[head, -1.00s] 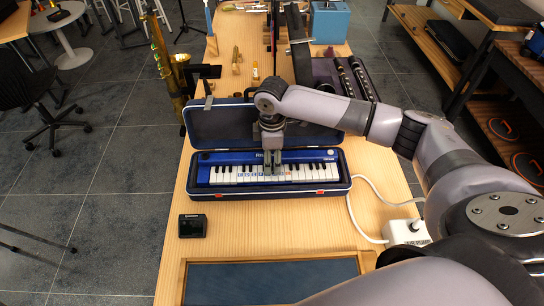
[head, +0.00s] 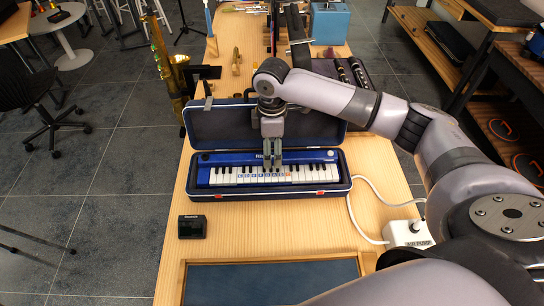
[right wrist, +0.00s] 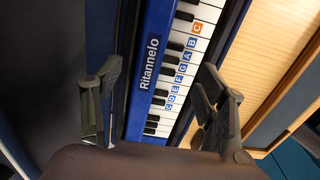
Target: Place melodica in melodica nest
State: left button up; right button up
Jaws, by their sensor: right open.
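The blue melodica (head: 225,158), with white and black keys and lettered key stickers, lies in the open dark blue case (head: 193,197) on the wooden table. It appears to sit level inside the case's lower half, keys up. My right gripper (head: 272,160) is just above its middle, fingers pointing down. In the right wrist view the right gripper (right wrist: 160,95) is open, its fingers apart on either side of the melodica (right wrist: 165,75), and I see no contact. The left gripper is not in view.
The raised case lid (head: 222,125) stands behind the melodica. A small black device (head: 192,227) sits front left, a white air pump box (head: 408,233) with a tube at right. A framed dark panel (head: 270,280) is in front. A saxophone (head: 170,75) stands at left.

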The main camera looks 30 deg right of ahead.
notch_tip(320, 180, up, 8)
jog(key=shift+f, duration=0.25)
jog(key=shift+f, duration=0.1)
dwell(0.4)
